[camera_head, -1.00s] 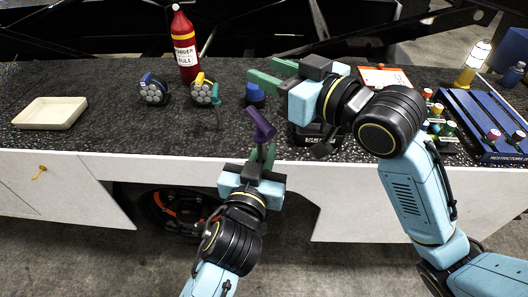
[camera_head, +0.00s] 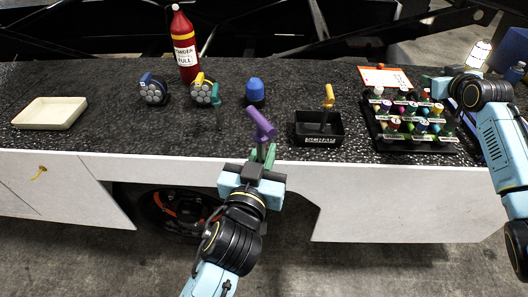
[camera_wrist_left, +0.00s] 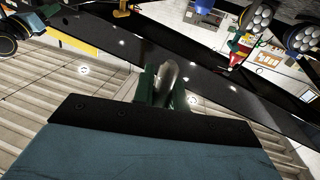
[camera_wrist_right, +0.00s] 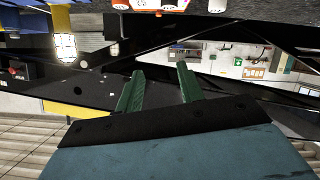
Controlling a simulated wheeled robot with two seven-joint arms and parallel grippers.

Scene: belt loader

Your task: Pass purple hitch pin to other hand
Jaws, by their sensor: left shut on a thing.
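The purple hitch pin (camera_head: 261,124) has its purple handle up, above the counter's front edge in the head view. My left gripper (camera_head: 262,154) is shut on its shaft, below the handle. In the left wrist view the grey metal shaft (camera_wrist_left: 167,78) shows between the green fingers; the handle cannot be made out there. My right gripper (camera_head: 432,84) is far to the right, over the bottle rack side of the counter. In the right wrist view its two green fingers (camera_wrist_right: 159,76) are apart with nothing between them.
The space above the counter's front middle is clear.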

